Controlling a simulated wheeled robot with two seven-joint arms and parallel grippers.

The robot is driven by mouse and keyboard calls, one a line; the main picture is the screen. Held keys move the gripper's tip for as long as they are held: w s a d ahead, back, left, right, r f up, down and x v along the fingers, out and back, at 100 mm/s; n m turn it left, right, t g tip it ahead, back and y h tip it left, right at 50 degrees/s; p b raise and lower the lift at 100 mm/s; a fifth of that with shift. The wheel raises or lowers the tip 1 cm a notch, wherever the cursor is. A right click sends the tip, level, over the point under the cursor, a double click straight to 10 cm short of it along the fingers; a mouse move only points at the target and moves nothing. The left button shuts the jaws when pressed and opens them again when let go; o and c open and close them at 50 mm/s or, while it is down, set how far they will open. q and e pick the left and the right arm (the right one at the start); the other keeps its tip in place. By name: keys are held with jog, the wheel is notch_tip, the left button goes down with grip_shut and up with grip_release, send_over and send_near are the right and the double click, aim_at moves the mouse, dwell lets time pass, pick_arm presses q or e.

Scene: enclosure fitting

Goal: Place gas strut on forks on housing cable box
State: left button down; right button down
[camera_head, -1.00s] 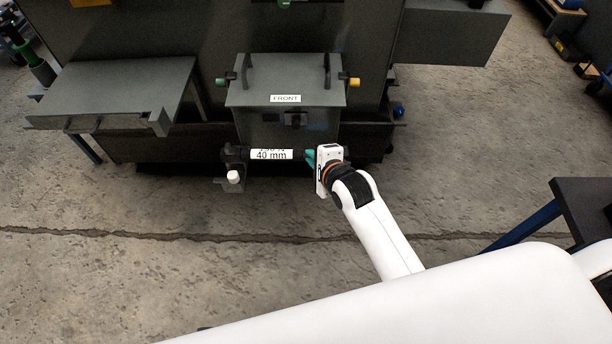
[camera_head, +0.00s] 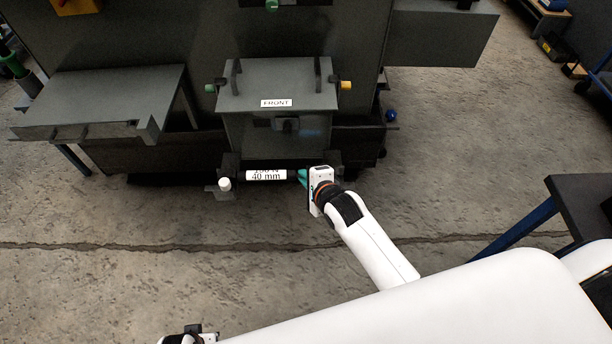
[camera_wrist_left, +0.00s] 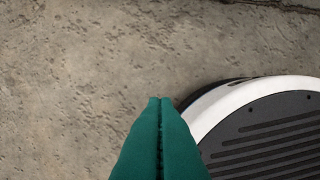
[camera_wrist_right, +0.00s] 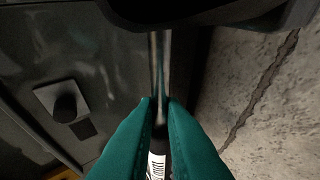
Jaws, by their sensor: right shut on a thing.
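The gas strut (camera_head: 266,175), a dark cylinder with a white "40 mm" label, lies level across the front below the cable box housing (camera_head: 276,120), which carries a "FRONT" label. My right gripper (camera_head: 303,178) is shut on its right end part. In the right wrist view the green fingers (camera_wrist_right: 158,105) close around the strut (camera_wrist_right: 157,165), with a thin metal rod running beyond them. The forks are too dark to make out, and I cannot tell whether the strut touches them. My left gripper (camera_wrist_left: 160,100) is shut and empty above the floor, its fingertips together.
A grey shelf (camera_head: 100,95) juts out at the left of the large dark cabinet. A white-capped fitting (camera_head: 224,184) stands beside the strut's left end. A dark table (camera_head: 580,205) is at the right. The concrete floor in front is free.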

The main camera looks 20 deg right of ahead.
pick_arm(q)
jog(key=shift+w+r, duration=0.1)
jog(key=shift+r, duration=0.15)
pick_arm(e)
jog(key=shift+f, duration=0.3)
jog(key=c, duration=1.5)
grip_release()
jog(key=shift+s+f, duration=0.1)
